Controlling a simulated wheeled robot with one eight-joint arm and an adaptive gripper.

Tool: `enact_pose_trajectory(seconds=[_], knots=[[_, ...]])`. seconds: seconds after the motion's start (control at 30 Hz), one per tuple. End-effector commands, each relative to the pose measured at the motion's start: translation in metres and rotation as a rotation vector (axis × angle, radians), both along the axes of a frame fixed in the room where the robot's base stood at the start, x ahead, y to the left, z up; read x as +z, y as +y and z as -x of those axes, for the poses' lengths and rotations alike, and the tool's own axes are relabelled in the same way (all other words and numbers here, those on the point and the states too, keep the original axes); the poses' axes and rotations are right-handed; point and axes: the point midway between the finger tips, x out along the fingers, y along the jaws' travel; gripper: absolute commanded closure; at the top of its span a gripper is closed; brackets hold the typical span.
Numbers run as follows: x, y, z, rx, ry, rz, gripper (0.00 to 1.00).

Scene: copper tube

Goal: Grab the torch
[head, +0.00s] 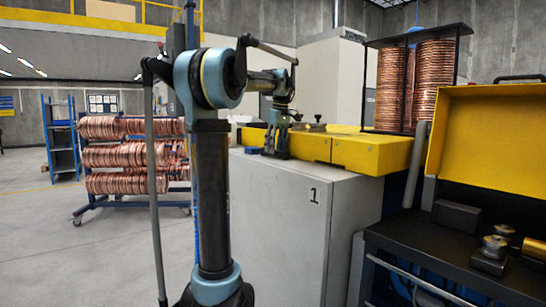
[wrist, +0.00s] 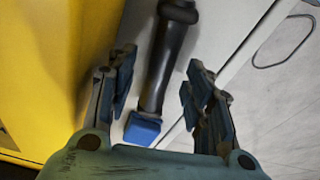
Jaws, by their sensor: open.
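The torch (wrist: 164,62) shows in the wrist view as a dark rod with a wider black end at the top and a blue end at the bottom. It lies on a pale surface beside a yellow block. My gripper (wrist: 160,68) is open, with one finger on each side of the torch and visible gaps between. I cannot tell how far above the torch the fingers are. In the head view my gripper (head: 275,147) points down at the top of the white cabinet marked 1 (head: 290,215).
The yellow block (head: 372,153) lies along the cabinet top, close beside my gripper. A rack of copper coils (head: 437,82) stands behind it. An open yellow case (head: 490,135) sits on a dark bench at the right. Open floor (head: 90,260) lies at the left.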

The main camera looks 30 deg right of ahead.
Motion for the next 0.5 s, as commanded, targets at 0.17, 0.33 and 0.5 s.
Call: enact_pose_trajectory(seconds=[0.17,0.33,0.5], knots=[[-0.015,0.001,-0.002,0.001,0.000,0.000,0.53],[-0.016,0.001,-0.003,0.000,0.000,0.000,0.53],[-0.016,0.001,-0.003,0.001,0.000,0.000,0.73]])
